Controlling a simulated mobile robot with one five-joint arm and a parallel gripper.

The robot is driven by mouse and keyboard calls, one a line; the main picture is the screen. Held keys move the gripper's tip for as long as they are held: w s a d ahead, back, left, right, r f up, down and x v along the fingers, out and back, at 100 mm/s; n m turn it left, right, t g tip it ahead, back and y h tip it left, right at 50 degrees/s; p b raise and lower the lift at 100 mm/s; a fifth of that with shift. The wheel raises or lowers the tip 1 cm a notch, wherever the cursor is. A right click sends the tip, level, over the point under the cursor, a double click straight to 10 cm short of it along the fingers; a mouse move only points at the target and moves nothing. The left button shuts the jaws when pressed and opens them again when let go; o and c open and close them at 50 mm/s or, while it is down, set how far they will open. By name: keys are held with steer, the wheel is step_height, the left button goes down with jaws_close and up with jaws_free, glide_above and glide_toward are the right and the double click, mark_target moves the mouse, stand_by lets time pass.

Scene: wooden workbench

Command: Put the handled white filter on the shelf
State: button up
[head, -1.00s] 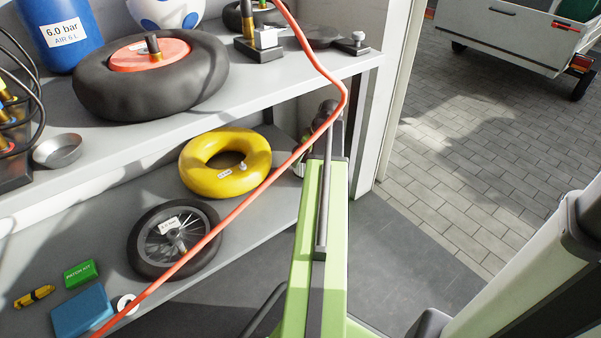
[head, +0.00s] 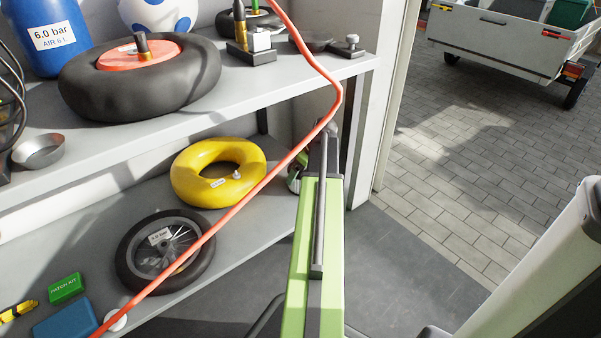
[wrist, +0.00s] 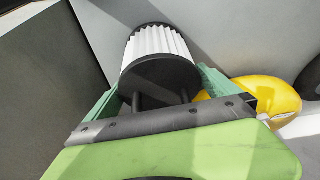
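The handled white filter (wrist: 158,45) shows in the wrist view. It has white pleated sides and a black end cap facing the camera, with a dark handle (wrist: 160,98) on the cap. My gripper (wrist: 160,82) has a green finger on each side and appears shut on the filter at its handle end. In the head view my gripper (head: 298,170) is at the far end of my green arm, right of the yellow tube, and the filter is mostly hidden there. The grey shelf has an upper board (head: 290,88) and a lower board (head: 245,225).
A tyre with a red hub (head: 140,88), a blue tank (head: 48,35) and black fittings stand on the upper board. The yellow inner tube (head: 190,185), a spoked wheel (head: 135,262) and small boxes lie below. A red hose (head: 322,70) crosses in front. The lower board's right end looks bare.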

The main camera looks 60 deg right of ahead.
steer(key=p+v, duration=1.1)
steer(key=v, duration=0.1)
steer(key=shift+r, duration=0.2)
steer(key=shift+w, duration=0.1)
